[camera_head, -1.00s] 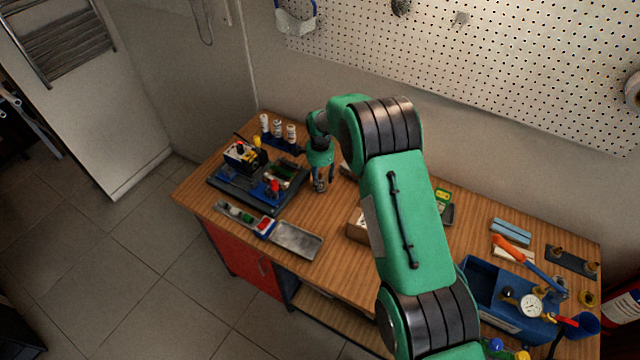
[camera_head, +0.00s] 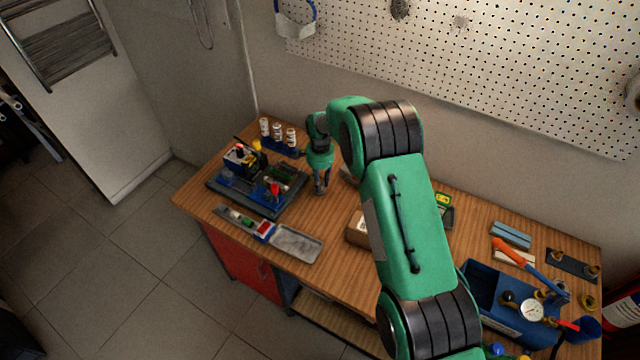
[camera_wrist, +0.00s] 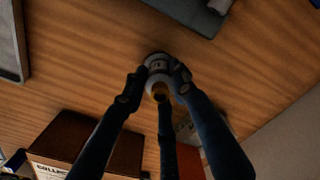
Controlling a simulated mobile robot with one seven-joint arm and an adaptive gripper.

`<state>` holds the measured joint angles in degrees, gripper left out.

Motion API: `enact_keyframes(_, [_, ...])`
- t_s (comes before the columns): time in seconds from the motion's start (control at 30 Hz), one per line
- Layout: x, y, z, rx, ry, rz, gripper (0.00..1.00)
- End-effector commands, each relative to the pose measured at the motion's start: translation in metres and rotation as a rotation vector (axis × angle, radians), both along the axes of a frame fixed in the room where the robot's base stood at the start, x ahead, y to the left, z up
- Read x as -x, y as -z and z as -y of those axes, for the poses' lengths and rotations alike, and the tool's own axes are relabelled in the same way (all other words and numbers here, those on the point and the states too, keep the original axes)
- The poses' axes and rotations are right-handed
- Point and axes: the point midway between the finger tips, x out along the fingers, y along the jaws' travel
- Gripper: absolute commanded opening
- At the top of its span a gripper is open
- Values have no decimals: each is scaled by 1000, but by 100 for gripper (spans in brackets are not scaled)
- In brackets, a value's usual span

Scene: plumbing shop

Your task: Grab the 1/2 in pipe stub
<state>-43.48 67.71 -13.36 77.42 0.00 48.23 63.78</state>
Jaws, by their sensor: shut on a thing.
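The pipe stub (camera_wrist: 157,63) is a short grey, round piece with a brassy opening, seen close up in the wrist view. My gripper (camera_wrist: 158,84) is shut on it, with dark fingers on its left and right sides and another dark finger below. In the head view my gripper (camera_head: 320,188) points down over the wooden bench, just right of the dark tray. The stub is too small to make out there. I cannot tell whether it touches the bench.
The dark tray (camera_head: 222,188) with fixtures stands left of my gripper. White-capped bottles (camera_head: 278,132) stand behind it. A grey metal tray (camera_head: 297,244) lies at the front edge. A cardboard box (camera_head: 357,232) is to the right; it also shows in the wrist view (camera_wrist: 75,140).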

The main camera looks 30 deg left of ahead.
Motion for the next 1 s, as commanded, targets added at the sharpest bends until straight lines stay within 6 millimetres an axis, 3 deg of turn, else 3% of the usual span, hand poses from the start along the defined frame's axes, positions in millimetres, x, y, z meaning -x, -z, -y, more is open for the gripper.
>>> enact_keyframes(0.33, [1, -32, 1, -1, 0, 1, 0])
enact_keyframes(1.0, [69, -39, 62, -1, 0, 0, 0])
